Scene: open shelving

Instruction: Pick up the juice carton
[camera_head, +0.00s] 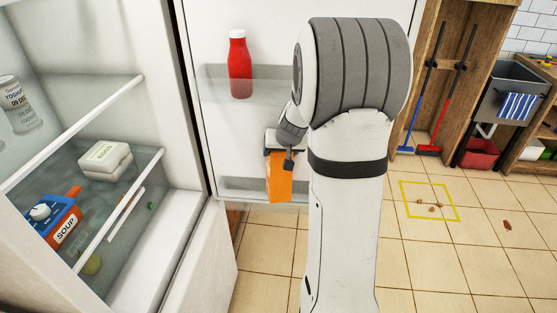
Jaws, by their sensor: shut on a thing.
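An orange carton (280,185), which looks like the juice carton, is in front of the lower door shelf of the open fridge. My gripper (282,158) is at the top of the carton and shut on it. The carton hangs upright below the fingers. Its label is not readable from here. My arm hides the area to the right of the carton, and I cannot tell whether its base touches the door shelf.
A red bottle (239,68) stands on the upper door shelf (215,88). The fridge at left holds a soup carton (58,222), a white egg box (105,158) and yoghurt (18,103). At right, brooms and a sink (505,95) stand beyond open tiled floor with several brown bits.

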